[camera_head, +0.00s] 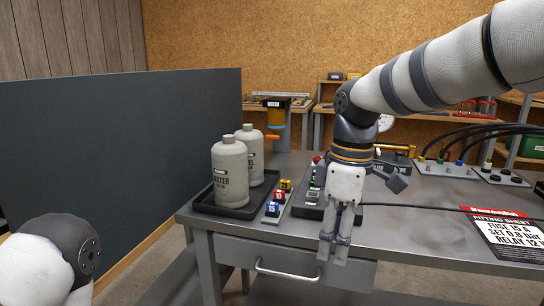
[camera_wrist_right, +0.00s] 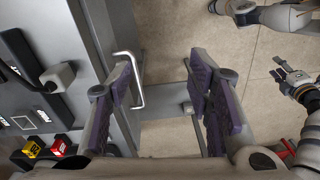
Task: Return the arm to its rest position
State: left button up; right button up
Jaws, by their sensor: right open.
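My right gripper (camera_head: 334,253) hangs fingers down in front of the workbench's front edge, by the drawer (camera_head: 295,262). In the right wrist view its two fingers (camera_wrist_right: 165,95) stand apart with nothing between them. The drawer's handle (camera_wrist_right: 135,82) shows beyond one finger there. My right arm (camera_head: 420,80) reaches in from the upper right. Part of my left arm (camera_head: 45,260) shows at the lower left. A small gripper, seemingly my left one (camera_wrist_right: 292,82), shows at the right of the wrist view; its jaw state is unclear.
The grey workbench (camera_head: 420,238) carries a black tray (camera_head: 209,205) with two bottles (camera_head: 230,172), and a strip of coloured blocks (camera_head: 272,208). A fitting sheet (camera_head: 505,235) lies at right. A dark partition (camera_head: 110,150) stands at left. Floor is clear before the drawer.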

notch_tip(320, 180, down, 15)
jog(key=m+g, duration=0.1)
jog(key=m, duration=0.2)
jog(key=s+d+f+m+y, duration=0.15)
jog(key=s+f+m, duration=0.25)
jog(key=s+f, duration=0.8)
jog(key=s+d+f+m, duration=0.2)
jog(key=s+d, duration=0.1)
jog(key=s, duration=0.4)
jog(key=s+d+f+m+h, duration=0.1)
jog(key=s+d+f+m, duration=0.1)
jog(key=s, duration=0.5)
jog(key=s+d+f+m+h, duration=0.1)
jog(key=s+d+f+m, duration=0.1)
jog(key=s+d, duration=0.3)
jog(key=s+f, duration=0.1)
jog(key=s, duration=0.2)
jog(key=shift+m, duration=0.4)
